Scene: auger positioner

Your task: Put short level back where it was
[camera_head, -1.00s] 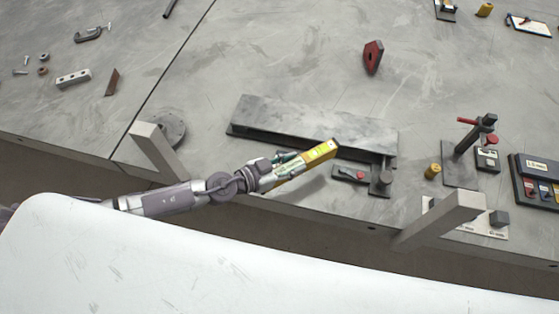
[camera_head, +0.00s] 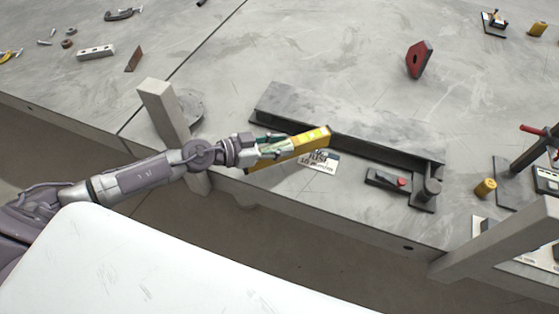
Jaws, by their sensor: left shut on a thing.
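The short level (camera_head: 312,138) is a yellow bar with bright vials. My left gripper (camera_head: 275,148) is shut on it near its left part and holds it in front of the grey steel beam (camera_head: 350,120). The level's right end overlaps the beam's front edge in the camera_head view; I cannot tell whether they touch. A white printed label (camera_head: 318,161) lies on the table just below the level. My right gripper is not in view.
A small dark tool with a red knob (camera_head: 388,179) and a dark post clamp (camera_head: 428,192) stand at the beam's right end. A yellow cylinder (camera_head: 484,188) is further right. A red magnet (camera_head: 418,60) lies behind. Grey uprights (camera_head: 165,112) stand at the table's front edge.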

